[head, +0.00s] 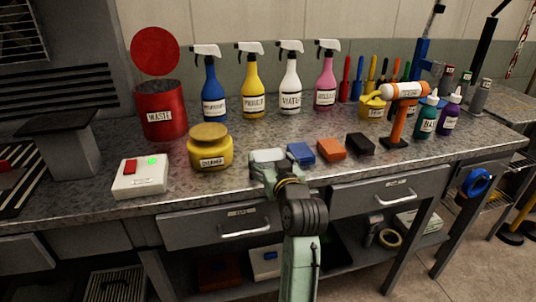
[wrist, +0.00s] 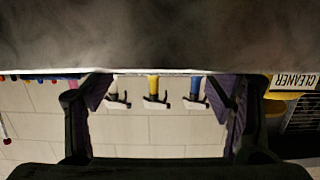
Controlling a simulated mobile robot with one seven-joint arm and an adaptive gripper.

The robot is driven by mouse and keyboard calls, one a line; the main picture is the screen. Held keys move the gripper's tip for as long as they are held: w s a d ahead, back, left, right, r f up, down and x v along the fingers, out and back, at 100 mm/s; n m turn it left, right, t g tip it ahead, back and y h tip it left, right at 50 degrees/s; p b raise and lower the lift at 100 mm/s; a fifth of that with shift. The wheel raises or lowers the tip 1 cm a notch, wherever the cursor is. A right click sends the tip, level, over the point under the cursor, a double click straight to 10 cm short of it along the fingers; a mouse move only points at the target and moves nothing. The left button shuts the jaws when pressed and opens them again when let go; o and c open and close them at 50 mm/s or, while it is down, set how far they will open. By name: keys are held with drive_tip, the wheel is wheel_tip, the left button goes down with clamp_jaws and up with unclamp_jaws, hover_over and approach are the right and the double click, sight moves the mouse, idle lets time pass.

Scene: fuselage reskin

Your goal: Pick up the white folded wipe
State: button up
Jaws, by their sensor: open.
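The white folded wipe (head: 267,155) lies near the front edge of the workbench, left of the blue folded one, partly hidden by my arm in the head view. My gripper (head: 272,170) is at the bench's front edge, right by the wipe. In the wrist view my gripper (wrist: 160,95) is open, its two dark fingers spread wide apart, with nothing seen held between them. That view is upside down. A blurred grey surface fills its top, and the wipe cannot be clearly made out there; contact with it cannot be told.
Blue (head: 300,154), orange (head: 331,149) and black (head: 360,144) folded pieces lie to the right. A yellow cleaner jar (head: 210,148) and a white box with buttons (head: 139,177) stand left. Spray bottles (head: 290,85) line the back. Drawers (head: 222,226) are below the bench edge.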

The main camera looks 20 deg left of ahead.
drive_tip(key=shift+x, duration=0.8)
drive_tip(key=shift+c, duration=0.4)
drive_tip(key=c, duration=0.6)
